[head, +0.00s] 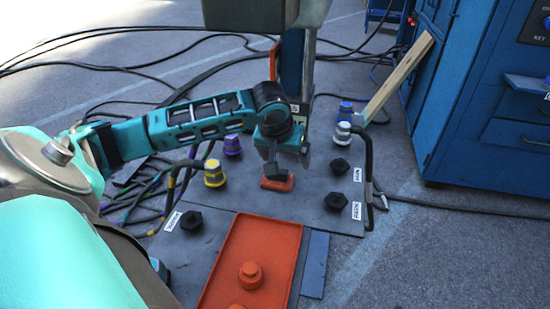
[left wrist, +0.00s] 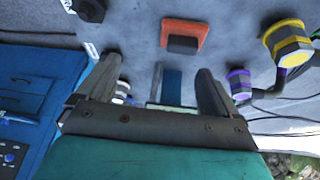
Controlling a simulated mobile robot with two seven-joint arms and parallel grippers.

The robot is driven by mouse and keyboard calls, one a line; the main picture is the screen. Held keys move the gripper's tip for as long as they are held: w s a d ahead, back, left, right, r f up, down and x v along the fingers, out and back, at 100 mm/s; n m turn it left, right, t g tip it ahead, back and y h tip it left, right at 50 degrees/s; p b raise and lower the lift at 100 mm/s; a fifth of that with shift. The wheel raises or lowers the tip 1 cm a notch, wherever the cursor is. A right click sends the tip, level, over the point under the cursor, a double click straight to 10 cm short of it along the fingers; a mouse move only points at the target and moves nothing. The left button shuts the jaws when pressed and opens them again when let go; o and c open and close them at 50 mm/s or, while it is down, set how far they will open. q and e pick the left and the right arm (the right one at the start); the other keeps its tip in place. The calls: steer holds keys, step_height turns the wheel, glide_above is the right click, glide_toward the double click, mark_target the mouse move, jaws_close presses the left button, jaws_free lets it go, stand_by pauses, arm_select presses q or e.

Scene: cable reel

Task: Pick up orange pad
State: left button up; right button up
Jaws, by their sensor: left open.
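The orange pad (head: 283,185) is a small flat block lying on the dark grey panel, with a dark grey block on it. It also shows at the top of the left wrist view (left wrist: 176,27), with the dark block at its near edge. My left gripper (head: 286,156) is over the panel, just above and behind the pad in the head view. In the left wrist view the gripper (left wrist: 160,82) has its fingers wide apart with nothing between them, and the pad lies beyond the fingertips. My right gripper is not in view.
Yellow (head: 214,174), purple (head: 232,145), silver (head: 342,134) and blue (head: 345,111) connectors with cables stand around the pad. Black hex caps (head: 339,166) are at right and lower left. An orange tray (head: 232,256) with orange knobs lies in front. A blue cabinet (head: 470,140) stands right.

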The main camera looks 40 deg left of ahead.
arm_select(q)
steer(key=a+r+n, duration=0.1)
steer(key=a, duration=0.2)
steer(key=b, duration=0.3)
glide_above(278, 177)
steer(key=s, duration=0.1)
steer(key=shift+g+y, duration=0.4)
steer(key=f, duration=0.6)
steer(key=shift+s+d, duration=0.15)
steer(key=shift+d, duration=0.2)
steer(key=shift+a+f, duration=0.1)
steer(key=shift+f, duration=0.35)
steer(key=b+x, duration=0.2)
steer(key=x, duration=0.1)
steer(key=shift+a+f, duration=0.15)
steer(key=shift+f, duration=0.2)
steer(key=shift+w+a+f+b, duration=0.1)
steer(key=shift+w+f+b, duration=0.25)
steer(key=shift+f, duration=0.1)
steer(key=shift+c, duration=0.2)
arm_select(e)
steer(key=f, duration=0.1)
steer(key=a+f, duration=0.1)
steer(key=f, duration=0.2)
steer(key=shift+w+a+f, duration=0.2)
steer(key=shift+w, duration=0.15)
